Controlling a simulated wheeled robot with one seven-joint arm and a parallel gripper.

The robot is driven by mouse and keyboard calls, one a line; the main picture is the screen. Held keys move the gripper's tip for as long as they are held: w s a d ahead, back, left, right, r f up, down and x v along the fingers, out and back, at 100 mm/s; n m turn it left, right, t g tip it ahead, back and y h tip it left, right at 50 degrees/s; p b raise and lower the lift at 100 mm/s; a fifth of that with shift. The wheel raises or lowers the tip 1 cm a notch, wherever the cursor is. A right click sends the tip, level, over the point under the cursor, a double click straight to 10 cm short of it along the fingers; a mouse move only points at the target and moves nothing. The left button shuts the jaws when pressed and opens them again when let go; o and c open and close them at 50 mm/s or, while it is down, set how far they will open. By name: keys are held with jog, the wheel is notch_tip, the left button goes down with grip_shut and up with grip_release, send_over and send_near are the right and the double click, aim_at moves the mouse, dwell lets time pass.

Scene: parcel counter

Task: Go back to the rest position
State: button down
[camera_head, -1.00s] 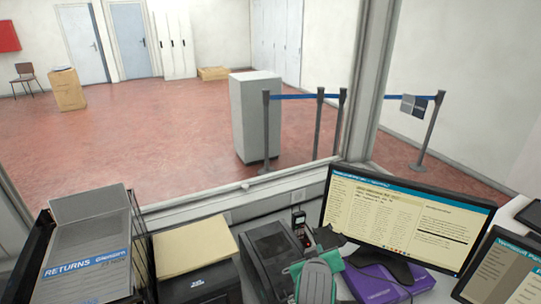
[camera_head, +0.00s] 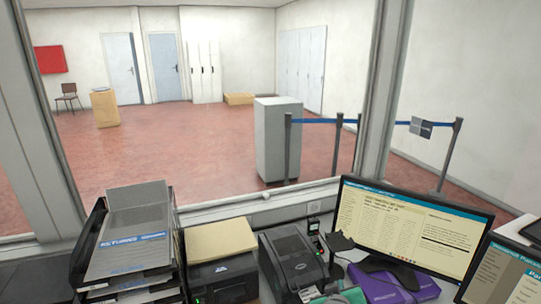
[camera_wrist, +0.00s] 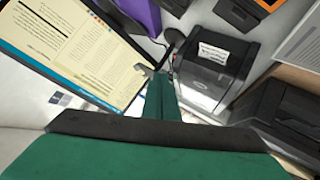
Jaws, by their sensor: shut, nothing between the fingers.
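My gripper (camera_wrist: 158,80) shows in the wrist view as a green body with narrow fingers together and nothing between them. The fingers point toward the gap between the monitor (camera_wrist: 75,55) and a dark label printer (camera_wrist: 207,75). In the head view only a green and grey part of my arm's end shows at the bottom edge, in front of the monitor (camera_head: 415,222) and beside the label printer (camera_head: 292,262); its fingertips cannot be made out there.
A purple box (camera_head: 385,284) lies under the monitor. A handset (camera_head: 315,236) stands behind the label printer. A printer with a tan envelope (camera_head: 220,239) on top and a stacked returns tray (camera_head: 92,232) stand left. A second screen (camera_head: 508,272) is at right. A window frame (camera_head: 250,208) edges the counter.

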jog(key=s+a+f+m+t+y, duration=0.1)
jog(key=s+a+f+t+y, duration=0.1)
jog(key=s+a+f, duration=1.25)
jog(key=s+a+r+t+y, duration=0.1)
jog(key=s+a+r, duration=0.1)
jog(key=s, duration=1.2)
jog(key=s+a+r+m+t, duration=0.1)
jog(key=s+a+r, duration=0.1)
jog(key=s, duration=1.2)
jog(key=shift+s+a+t+y, duration=0.3)
jog(key=shift+s+a+y, duration=0.05)
jog(key=shift+a+y, duration=0.1)
